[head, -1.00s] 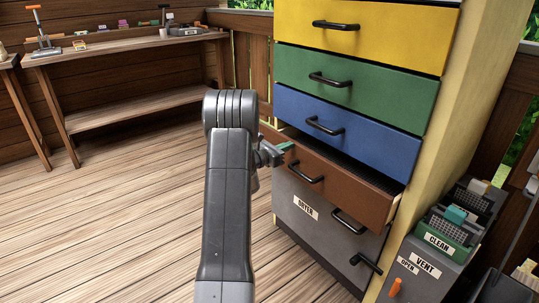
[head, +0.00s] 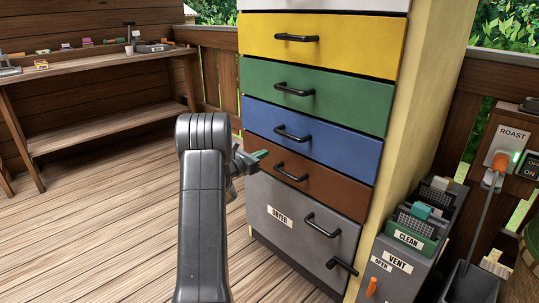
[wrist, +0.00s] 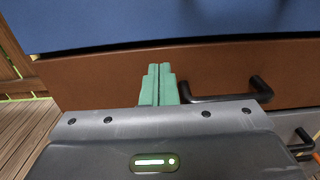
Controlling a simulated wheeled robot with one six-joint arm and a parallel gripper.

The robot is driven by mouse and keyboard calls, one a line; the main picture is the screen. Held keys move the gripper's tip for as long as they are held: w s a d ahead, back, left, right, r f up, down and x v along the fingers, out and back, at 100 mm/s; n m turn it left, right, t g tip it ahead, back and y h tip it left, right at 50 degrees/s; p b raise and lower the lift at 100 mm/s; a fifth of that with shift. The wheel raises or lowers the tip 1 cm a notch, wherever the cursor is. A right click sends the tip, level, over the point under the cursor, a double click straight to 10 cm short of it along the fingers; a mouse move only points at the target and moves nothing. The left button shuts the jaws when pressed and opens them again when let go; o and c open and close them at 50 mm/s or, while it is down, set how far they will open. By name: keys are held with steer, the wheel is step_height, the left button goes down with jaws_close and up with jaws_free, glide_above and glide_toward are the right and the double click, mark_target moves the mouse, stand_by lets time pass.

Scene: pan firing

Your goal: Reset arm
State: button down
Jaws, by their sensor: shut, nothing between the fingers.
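My gripper (head: 262,155) is at the end of my grey arm, close to the front of the brown drawer (head: 308,178) near its left side. In the wrist view the green fingers of my gripper (wrist: 158,72) are together with nothing between them, pointing at the brown drawer front (wrist: 120,72). The drawer's black handle (wrist: 232,92) is to the right of the fingers and apart from them. The brown drawer looks closed, level with the drawers above. Whether the fingertips touch the drawer front I cannot tell.
Closed yellow (head: 320,42), green (head: 320,92) and blue (head: 320,140) drawers are stacked above. A vent box (head: 395,262) stands at the right. A wooden bench (head: 90,68) is back left; the deck between is clear.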

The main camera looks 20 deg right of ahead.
steer(key=p+v, duration=0.2)
steer(key=v, duration=0.7)
steer(key=shift+w, duration=0.1)
